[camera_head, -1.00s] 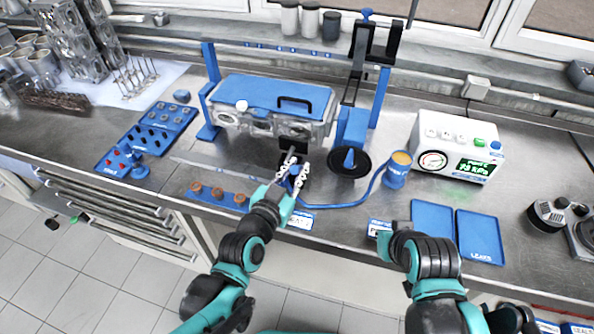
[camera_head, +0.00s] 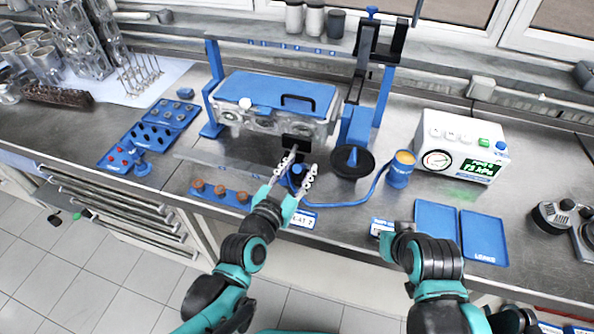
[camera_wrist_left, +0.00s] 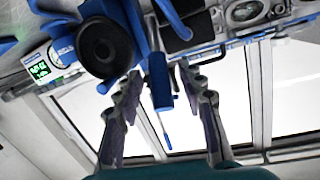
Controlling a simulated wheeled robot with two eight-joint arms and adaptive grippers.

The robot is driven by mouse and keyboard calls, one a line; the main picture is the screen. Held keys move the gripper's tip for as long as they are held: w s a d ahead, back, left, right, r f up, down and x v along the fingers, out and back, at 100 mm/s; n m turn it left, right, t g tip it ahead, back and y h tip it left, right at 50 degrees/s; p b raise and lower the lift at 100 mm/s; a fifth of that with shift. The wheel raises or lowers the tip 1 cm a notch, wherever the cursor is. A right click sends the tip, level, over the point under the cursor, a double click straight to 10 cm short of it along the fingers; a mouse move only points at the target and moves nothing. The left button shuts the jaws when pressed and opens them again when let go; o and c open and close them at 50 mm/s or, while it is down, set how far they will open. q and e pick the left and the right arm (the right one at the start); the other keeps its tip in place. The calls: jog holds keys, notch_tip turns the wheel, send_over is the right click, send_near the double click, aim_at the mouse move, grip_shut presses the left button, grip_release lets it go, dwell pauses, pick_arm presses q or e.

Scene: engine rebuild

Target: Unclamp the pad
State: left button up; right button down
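A blue pad (camera_head: 270,92) lies on top of the metal engine part (camera_head: 262,122), inside a blue clamp frame (camera_head: 382,97). A black block (camera_head: 297,142) sits at the part's front, beside a blue knob (camera_head: 298,172). My left gripper (camera_head: 297,172) is open in front of the part, fingers either side of the knob. In the left wrist view, a blue lever (camera_wrist_left: 160,82) shows between the spread fingers (camera_wrist_left: 162,98); I see no grip on it. My right gripper (camera_head: 388,230) is low at the bench's front edge; its fingers are mostly hidden.
A black disc with a blue cone (camera_head: 352,162) stands right of the left gripper. A blue hose (camera_head: 345,203) runs to a blue canister (camera_head: 399,170) near the white gauge box (camera_head: 460,147). Blue trays (camera_head: 483,235) lie at right; a strip with brown plugs (camera_head: 220,190) lies at left.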

pick_arm(q)
jog(key=f+v, duration=0.1)
jog(key=v, duration=0.6)
jog(key=shift+s+r, duration=0.25)
jog(key=shift+r, duration=0.25)
jog(key=shift+a, duration=0.15)
jog(key=s+a+f+n+g+y, duration=0.2)
jog(key=a+f+g, duration=0.2)
jog(key=a, duration=0.2)
jog(key=s+a+f+n+g+y, duration=0.3)
jog(key=a+f+g, duration=0.1)
jog(key=a, duration=0.2)
jog(key=shift+s+a+n+g+y, duration=0.2)
jog(key=shift+s+n+g+y, duration=0.05)
jog(key=shift+n+g+y, duration=0.05)
